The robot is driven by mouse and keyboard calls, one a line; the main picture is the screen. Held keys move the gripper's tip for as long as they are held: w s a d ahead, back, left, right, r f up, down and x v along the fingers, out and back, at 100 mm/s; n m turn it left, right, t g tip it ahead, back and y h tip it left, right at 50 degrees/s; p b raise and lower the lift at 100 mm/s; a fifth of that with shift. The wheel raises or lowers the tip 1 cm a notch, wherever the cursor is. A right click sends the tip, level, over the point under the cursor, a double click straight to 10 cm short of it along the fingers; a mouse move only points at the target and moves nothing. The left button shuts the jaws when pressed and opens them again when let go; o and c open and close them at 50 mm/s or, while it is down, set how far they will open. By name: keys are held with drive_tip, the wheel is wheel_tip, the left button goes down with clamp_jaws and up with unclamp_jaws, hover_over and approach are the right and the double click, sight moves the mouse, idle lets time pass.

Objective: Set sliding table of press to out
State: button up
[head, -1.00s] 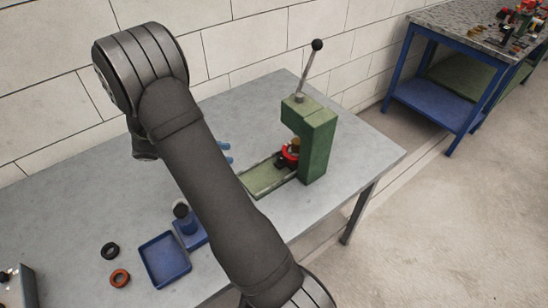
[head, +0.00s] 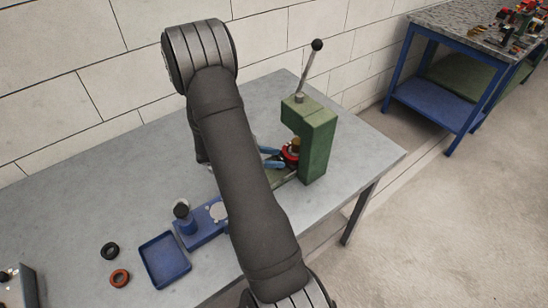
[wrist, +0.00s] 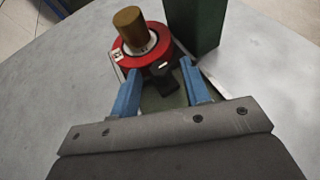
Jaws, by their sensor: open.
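The green press (head: 319,140) stands on the grey table, its lever tilted up; its column (wrist: 195,25) shows in the wrist view. A red ring-shaped part (wrist: 128,55) with a brass cylinder (wrist: 132,28) sits at the press end of the green slideway (wrist: 165,103). The red part also shows in the head view (head: 290,155). A black handle-like piece (wrist: 161,80) projects from it toward me. My gripper (wrist: 162,68) is open, its blue fingers either side of this black piece; contact cannot be told. My arm hides much of the slideway in the head view.
A blue fixture (head: 205,224) with a black knob and a blue tray (head: 165,260) lie left of my arm. A black ring (head: 110,251) and an orange ring (head: 120,278) lie further left. The tabletop right of the press is clear.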

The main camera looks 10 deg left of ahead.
drive_tip(key=shift+d, duration=0.1)
clamp_jaws()
drive_tip(key=s+a, duration=1)
drive_tip(key=shift+a, duration=0.15)
drive_tip(key=shift+c, duration=0.7)
unclamp_jaws()
drive_tip(key=shift+s, duration=0.1)
drive_tip(key=shift+o, duration=0.7)
drive_tip(key=v, duration=1.7)
drive_tip(key=shift+s+r, duration=0.1)
